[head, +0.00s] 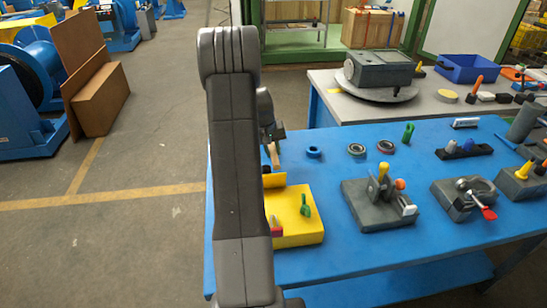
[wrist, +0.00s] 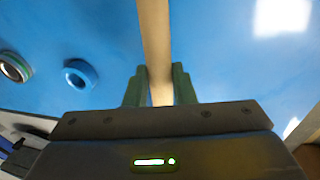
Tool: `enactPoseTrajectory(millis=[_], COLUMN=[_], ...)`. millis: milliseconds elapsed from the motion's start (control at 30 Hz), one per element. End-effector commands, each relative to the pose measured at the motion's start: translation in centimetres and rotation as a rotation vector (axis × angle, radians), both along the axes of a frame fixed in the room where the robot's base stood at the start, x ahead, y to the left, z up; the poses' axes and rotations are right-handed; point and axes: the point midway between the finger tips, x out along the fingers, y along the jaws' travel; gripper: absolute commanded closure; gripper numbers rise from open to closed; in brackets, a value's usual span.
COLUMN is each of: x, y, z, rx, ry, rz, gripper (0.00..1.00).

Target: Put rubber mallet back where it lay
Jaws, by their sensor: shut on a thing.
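My gripper (wrist: 160,86) is shut on the pale wooden handle of the rubber mallet (wrist: 154,30). In the wrist view the handle runs up out of the picture between the green fingers, and no mallet head shows there. In the head view the handle (head: 273,154) hangs below my gripper (head: 272,137), above the left part of the blue table (head: 330,245). A small dark patch at its lower end may be the mallet head; my arm hides much of this area.
A yellow block (head: 312,231) with a green clip (head: 306,205) stands below, partly hidden by my arm. A blue ring (head: 314,152) and two bearing rings (head: 356,149) (head: 385,147) lie behind it. Grey fixtures (head: 375,214) (head: 455,200) stand right. The table's front is clear.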

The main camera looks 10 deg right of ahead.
Motion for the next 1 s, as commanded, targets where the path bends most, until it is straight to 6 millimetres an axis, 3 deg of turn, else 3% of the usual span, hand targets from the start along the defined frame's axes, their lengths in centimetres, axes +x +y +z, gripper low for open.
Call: enactPoseTrajectory(millis=[367,567,600,700,1000], x=[0.0,0.1,0.0,0.0,0.0], y=[0.0,0.0,0.0,0.0,0.0], z=[-3.8,-4.1,-4.2,-4.2,-4.1], rx=[0.000,0.000,0.000,0.000,0.000], ry=[-0.001,-0.004,-0.001,-0.001,-0.002], rz=[0.000,0.000,-0.001,-0.001,-0.001], gripper=[1.00,1.00,0.73,0.55,0.55])
